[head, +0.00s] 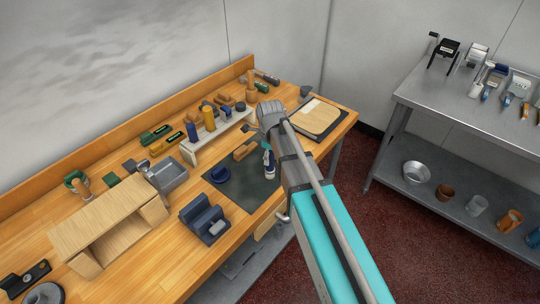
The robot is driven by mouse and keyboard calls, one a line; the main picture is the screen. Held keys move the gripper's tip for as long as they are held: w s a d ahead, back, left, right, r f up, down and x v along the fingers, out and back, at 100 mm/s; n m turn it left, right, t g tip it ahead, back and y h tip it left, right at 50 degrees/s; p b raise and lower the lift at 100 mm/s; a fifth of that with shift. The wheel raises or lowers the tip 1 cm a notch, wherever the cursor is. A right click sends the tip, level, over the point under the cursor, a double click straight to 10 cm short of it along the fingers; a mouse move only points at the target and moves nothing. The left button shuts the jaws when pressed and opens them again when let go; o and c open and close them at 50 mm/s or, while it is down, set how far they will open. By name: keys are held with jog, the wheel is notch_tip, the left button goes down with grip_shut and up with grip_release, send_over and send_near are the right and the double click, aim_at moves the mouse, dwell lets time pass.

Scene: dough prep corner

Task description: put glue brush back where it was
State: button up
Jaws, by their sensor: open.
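My arm reaches from the lower right over the wooden workbench (135,240). My gripper (251,131) is at its far end, just left of the grey wrist, and small in view. It is open, with nothing visibly held. Below it, a brown wooden piece (244,150) lies at the back edge of the dark mat (245,195). It may be the glue brush, but it is too small to be sure. A blue and white item (269,165) is on the mat beside my arm, partly hidden. My arm hides part of the bench.
A pale riser (205,145) with bottles stands behind the mat. A board (316,119) lies at the right end. A steel table (420,95) stands apart.

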jog(key=shift+r, duration=0.2)
notch_tip(320, 180, up, 12)
jog(key=p, duration=1.2)
jog(key=shift+s, duration=0.1)
dwell(0.7)
jog(key=s+d+n, duration=0.6)
jog(key=d+n, duration=0.3)
jog(key=n, duration=0.2)
jog(key=s+d+n, duration=0.7)
jog(key=d+n, duration=0.3)
jog(key=n, duration=0.1)
